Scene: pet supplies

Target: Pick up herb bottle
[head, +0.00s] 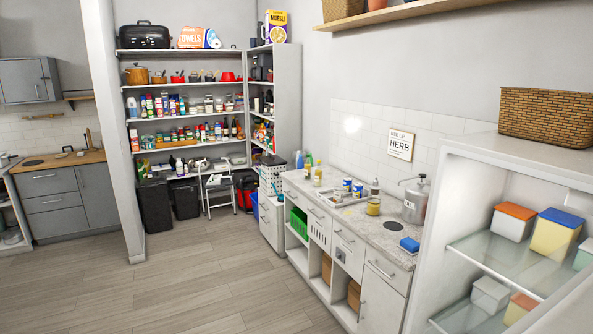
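No bottle can be read as the herb bottle at this distance. On the counter, a small dropper-like bottle (374,187) stands near the wall, and a yellow bottle (317,176) stands near the far end. Many small bottles and jars (165,105) line the shelves at the back; their labels are too small to read. A wall sign (400,144) with the word HERB hangs above the counter. Neither of my grippers shows in the head view.
The counter (355,217) carries a metal canister (414,200), a yellow jar (373,206), blue cans and a blue sponge (409,244). A white cabinet with glass shelves (510,262) stands at right. A step stool (219,190) and dark bins stand at the back. The wood floor (190,285) is clear.

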